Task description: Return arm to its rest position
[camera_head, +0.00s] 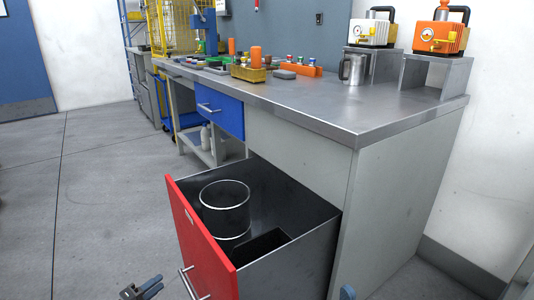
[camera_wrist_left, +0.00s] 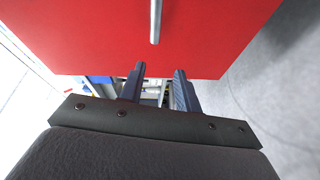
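My left gripper (camera_head: 145,288) shows at the bottom edge of the head view, left of the open red-fronted drawer (camera_head: 203,245). In the left wrist view my left gripper (camera_wrist_left: 159,70) has its two fingers apart with nothing between them. The red drawer front (camera_wrist_left: 80,30) fills the upper part of that view. Its metal handle (camera_wrist_left: 156,20) lies beyond the fingertips, apart from them; the handle (camera_head: 188,284) also shows in the head view. A small blue-grey tip (camera_head: 347,292) at the bottom edge looks like my right gripper; most of it is hidden.
The drawer holds a dark round bin (camera_head: 224,210) and stands pulled out from the metal workbench (camera_head: 350,110). A closed blue drawer (camera_head: 219,110) is beyond it. A metal mug (camera_head: 353,70) and two pump-like devices stand on the right. The floor (camera_head: 90,200) on the left is clear.

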